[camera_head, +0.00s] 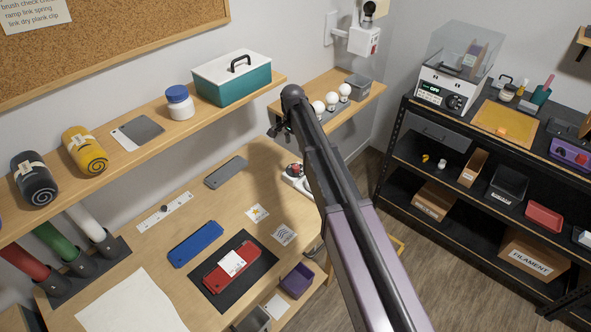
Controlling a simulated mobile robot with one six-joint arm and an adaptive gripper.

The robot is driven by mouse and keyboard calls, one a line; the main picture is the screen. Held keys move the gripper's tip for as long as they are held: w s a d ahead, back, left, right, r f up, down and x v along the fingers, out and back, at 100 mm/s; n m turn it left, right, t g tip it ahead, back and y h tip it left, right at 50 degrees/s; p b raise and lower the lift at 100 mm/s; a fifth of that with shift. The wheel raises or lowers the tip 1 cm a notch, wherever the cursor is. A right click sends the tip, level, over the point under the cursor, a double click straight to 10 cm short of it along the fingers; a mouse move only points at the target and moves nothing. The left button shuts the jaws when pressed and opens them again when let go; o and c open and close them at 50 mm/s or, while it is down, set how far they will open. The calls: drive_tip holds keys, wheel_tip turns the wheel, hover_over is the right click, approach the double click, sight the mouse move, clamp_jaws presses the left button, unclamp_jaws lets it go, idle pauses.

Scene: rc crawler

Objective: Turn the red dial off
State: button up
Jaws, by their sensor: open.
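A small red dial (295,169) appears on a white base (299,184) on the wooden workbench, close to the left side of my arm. The arm partly hides this base, and the dial's setting is too small to read. My gripper (277,130) is at the far end of the arm, above the bench and beyond the dial in the picture. It is small, dark and partly hidden by the arm's end. It looks empty and apart from the dial.
The upper shelf (140,150) holds a teal toolbox (232,79), jar and rolls. A side shelf (365,97) with white bulbs is close behind the gripper. Blue (195,244) and red (231,268) plates lie on the bench. A black rack (405,150) stands right.

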sight(295, 167)
drive_tip(key=shift+s+d+f+b, duration=0.1)
drive_tip(key=shift+f+b, duration=2.45)
drive_tip(key=shift+f, duration=0.15)
drive_tip(key=shift+s+d+f+b, duration=0.1)
drive_tip(key=shift+f+b, duration=2.45)
drive_tip(key=shift+f, duration=0.15)
clamp_jaws()
